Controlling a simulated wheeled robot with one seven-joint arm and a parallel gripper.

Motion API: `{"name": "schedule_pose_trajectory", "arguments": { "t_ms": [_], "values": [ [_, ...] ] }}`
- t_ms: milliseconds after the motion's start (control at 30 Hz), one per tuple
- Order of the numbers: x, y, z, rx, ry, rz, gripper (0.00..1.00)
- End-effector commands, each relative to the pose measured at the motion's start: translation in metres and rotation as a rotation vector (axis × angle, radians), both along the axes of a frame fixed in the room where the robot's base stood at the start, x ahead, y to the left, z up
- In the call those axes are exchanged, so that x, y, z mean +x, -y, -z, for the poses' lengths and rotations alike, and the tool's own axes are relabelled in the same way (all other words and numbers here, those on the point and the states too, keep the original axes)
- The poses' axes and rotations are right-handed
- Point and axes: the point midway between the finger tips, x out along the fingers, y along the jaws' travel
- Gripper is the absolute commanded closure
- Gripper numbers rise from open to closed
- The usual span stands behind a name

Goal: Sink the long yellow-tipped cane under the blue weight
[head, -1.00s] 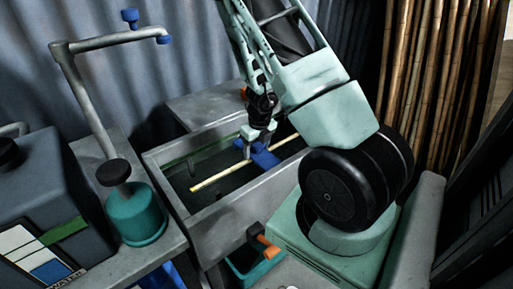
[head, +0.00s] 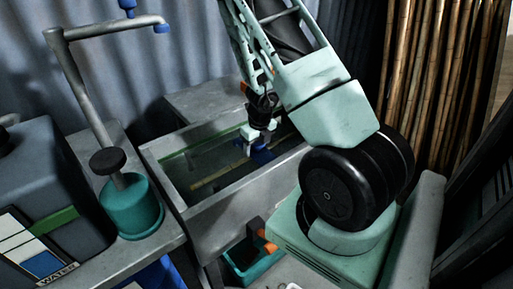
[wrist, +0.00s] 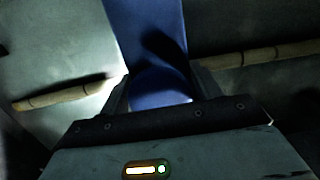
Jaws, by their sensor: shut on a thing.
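The long cane (head: 215,181) lies lengthwise in the grey trough (head: 222,213), looking dim and dull as if under the water; its yellow tip (head: 194,188) is at the left end. The blue weight (head: 262,157) sits across the cane, right of the trough's middle. My gripper (head: 256,146) is shut on the weight from above. In the wrist view, the blue weight (wrist: 145,28) is between my jaws (wrist: 160,93), and the cane (wrist: 65,96) shows on both sides of it. The part of the cane beneath the weight is hidden.
A teal pot (head: 135,208) with a bent grey pipe stands left of the trough, beside a dark water container (head: 50,180). A teal bin (head: 240,268) is below the trough's front. Bamboo poles (head: 445,90) lean at the right.

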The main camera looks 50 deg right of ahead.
Motion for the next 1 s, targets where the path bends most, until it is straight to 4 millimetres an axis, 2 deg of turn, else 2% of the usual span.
{"name": "schedule_pose_trajectory", "arguments": {
  "t_ms": [267, 300, 400, 667, 767, 867, 1000],
  "values": [
    [0.000, 0.001, 0.002, -0.001, 0.002, 0.000, 0.87],
    [0.000, 0.001, 0.002, -0.001, 0.002, 0.000, 0.34],
    [0.000, 0.000, 0.002, -0.001, 0.001, 0.000, 0.11],
    [0.000, 0.000, 0.002, 0.000, -0.001, 0.000, 0.11],
    [-0.001, 0.000, -0.004, 0.000, 0.000, 0.000, 0.11],
    [-0.002, 0.000, -0.018, -0.002, 0.002, -0.001, 0.11],
    [-0.004, -0.001, -0.049, -0.002, 0.004, -0.001, 0.11]
  ]
}}
